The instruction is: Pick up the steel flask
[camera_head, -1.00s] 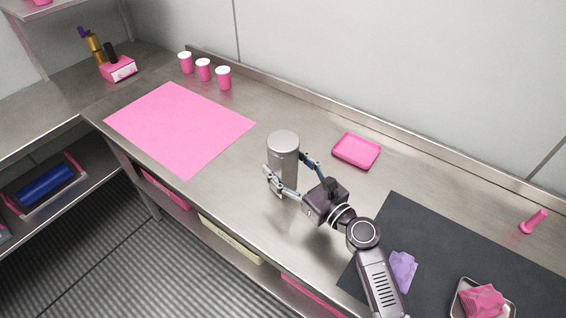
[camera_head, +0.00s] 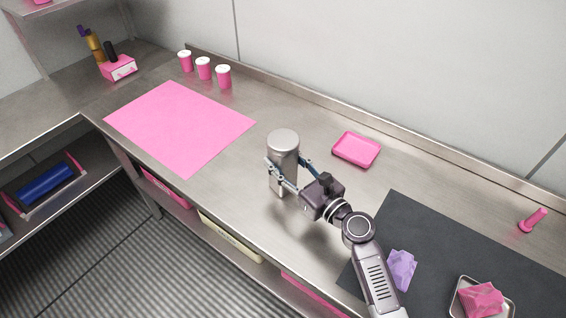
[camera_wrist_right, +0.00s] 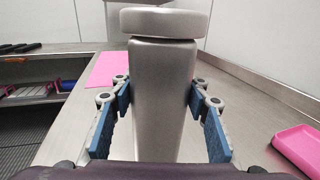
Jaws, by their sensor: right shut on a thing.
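The steel flask (camera_head: 284,147) is a grey metal cylinder with a wide round cap, upright over the counter in the head view. In the right wrist view the flask (camera_wrist_right: 163,85) fills the middle, between two blue-padded fingers. My right gripper (camera_head: 285,176) is shut on the flask's body below the cap, one finger on each side. The right wrist view shows the gripper (camera_wrist_right: 160,103) with its pads against the flask's sides. The flask's base is partly hidden, and I cannot tell whether it touches the counter. My left gripper is not in view.
A pink mat (camera_head: 180,128) lies to the left, with several white-lidded pink cups (camera_head: 204,69) behind it. A pink tray (camera_head: 356,150) lies right of the flask. A dark mat (camera_head: 450,250) holds a purple cloth (camera_head: 401,270) and a metal tray (camera_head: 457,304). The counter around the flask is clear.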

